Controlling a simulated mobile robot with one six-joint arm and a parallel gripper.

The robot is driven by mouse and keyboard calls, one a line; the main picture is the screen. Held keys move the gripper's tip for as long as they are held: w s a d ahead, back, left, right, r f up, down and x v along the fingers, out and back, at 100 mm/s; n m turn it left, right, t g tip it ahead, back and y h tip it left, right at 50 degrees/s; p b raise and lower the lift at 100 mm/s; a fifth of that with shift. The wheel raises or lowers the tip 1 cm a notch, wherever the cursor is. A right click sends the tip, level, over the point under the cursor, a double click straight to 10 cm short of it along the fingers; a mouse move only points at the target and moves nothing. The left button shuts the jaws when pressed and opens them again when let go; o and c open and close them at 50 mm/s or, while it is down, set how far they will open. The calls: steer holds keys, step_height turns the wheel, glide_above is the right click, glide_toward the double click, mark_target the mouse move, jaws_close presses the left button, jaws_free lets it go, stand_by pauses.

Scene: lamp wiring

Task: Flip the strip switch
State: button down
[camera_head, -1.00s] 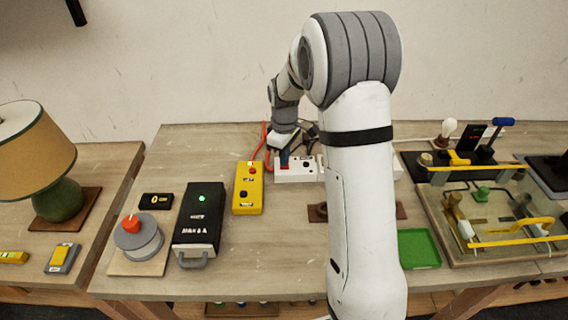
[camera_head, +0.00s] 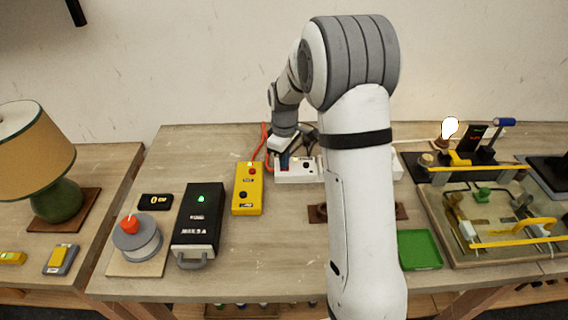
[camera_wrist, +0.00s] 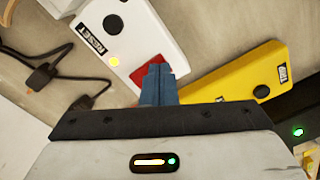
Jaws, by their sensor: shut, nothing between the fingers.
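The white power strip (camera_head: 299,177) lies at the back of the table, partly hidden behind my arm. In the wrist view the strip (camera_wrist: 128,35) shows a red rocker switch (camera_wrist: 144,72), a lit yellow indicator, a RESET label and a black round button. My gripper (camera_wrist: 157,68) has blue fingers closed together, with nothing between them. Their tips are over the red switch and hide part of it; I cannot tell whether they touch it. In the head view my gripper (camera_head: 284,159) is at the strip's left end.
A yellow box (camera_head: 247,188) stands just left of the strip, with a black box (camera_head: 199,220) farther left. Dark cables (camera_wrist: 45,75) lie beside the strip. A glowing bulb (camera_head: 449,128) stands at the back right. A green tray (camera_head: 418,249) lies right of my arm.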

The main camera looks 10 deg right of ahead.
steer(key=shift+r+p, duration=2.1)
steer(key=shift+r, duration=1.3)
